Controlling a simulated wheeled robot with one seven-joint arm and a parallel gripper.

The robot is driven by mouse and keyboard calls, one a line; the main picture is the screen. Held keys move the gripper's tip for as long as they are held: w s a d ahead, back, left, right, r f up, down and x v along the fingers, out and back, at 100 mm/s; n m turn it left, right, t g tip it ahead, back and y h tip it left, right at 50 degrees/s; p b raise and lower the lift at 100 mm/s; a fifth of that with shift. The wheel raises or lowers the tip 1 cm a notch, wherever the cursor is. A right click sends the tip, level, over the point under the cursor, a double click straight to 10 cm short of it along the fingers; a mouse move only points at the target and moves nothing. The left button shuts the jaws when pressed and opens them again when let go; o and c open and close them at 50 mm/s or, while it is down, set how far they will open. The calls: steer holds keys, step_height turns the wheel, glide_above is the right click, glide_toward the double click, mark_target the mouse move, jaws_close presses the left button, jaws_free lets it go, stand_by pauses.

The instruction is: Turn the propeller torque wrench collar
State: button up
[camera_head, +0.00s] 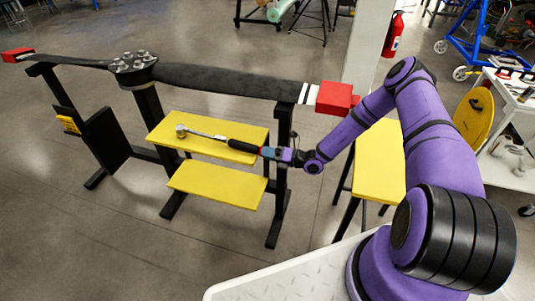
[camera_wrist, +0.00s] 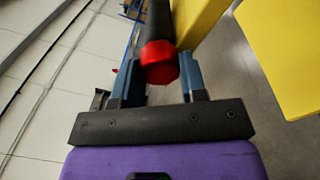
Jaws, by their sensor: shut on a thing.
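The torque wrench (camera_head: 207,135) has a silver shaft, a round head at its left end and a black handle. It lies along or just over the upper yellow shelf, its handle reaching past the right edge. My gripper (camera_head: 266,152) is at the handle's right end. In the wrist view my gripper (camera_wrist: 160,82) has its two blue fingers on either side of the red collar (camera_wrist: 160,62) at the end of the black handle. It is shut on this collar. The black propeller (camera_head: 220,82) with red tips rests on black stands above; its hub (camera_head: 133,63) carries several bolts.
The upper yellow shelf (camera_head: 165,128) and lower yellow shelf (camera_head: 215,186) sit between the stand's legs. A yellow-topped stool (camera_head: 380,165) stands right of my gripper. A white cart (camera_head: 510,165) is at the far right. The floor at left front is clear.

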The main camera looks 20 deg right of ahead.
steer(key=shift+m, duration=1.5)
steer(key=shift+y, duration=0.3)
steer(key=o, duration=0.9)
steer(key=shift+o, duration=0.2)
steer(key=r+v, duration=0.1)
steer(key=v, duration=0.9)
steer(key=shift+s+d+f, duration=0.2)
steer(key=shift+d+f, duration=0.2)
steer(key=shift+f, duration=0.05)
